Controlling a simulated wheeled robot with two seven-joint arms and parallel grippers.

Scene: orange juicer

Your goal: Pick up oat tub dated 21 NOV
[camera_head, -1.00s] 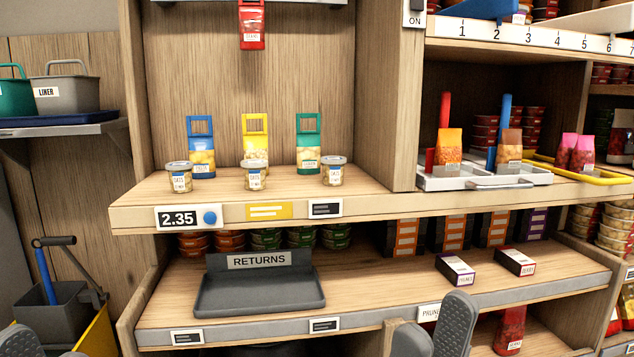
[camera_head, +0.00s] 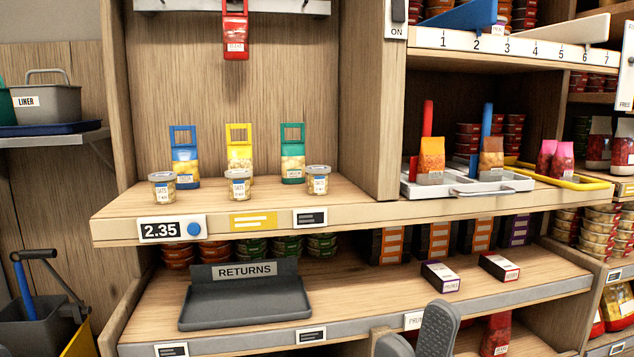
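Three small oat tubs with grey lids stand upright on the upper shelf (camera_head: 340,204): a left tub (camera_head: 163,190), a middle tub (camera_head: 238,186) and a right tub (camera_head: 318,181). Each has a white label, but the dates are too small to read. My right gripper (camera_head: 416,338) shows at the bottom edge, in front of the lower shelf. Its two grey fingers are apart with nothing seen between them. It is below and to the right of the tubs, well away from them. My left gripper is out of view.
Blue (camera_head: 185,163), yellow (camera_head: 239,160) and green (camera_head: 292,160) handled packs stand behind the tubs. A red pack (camera_head: 235,38) hangs above. A dark RETURNS tray (camera_head: 245,312) and two small boxes (camera_head: 440,276) (camera_head: 499,266) are on the lower shelf. A partition (camera_head: 372,100) stands right of the tubs.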

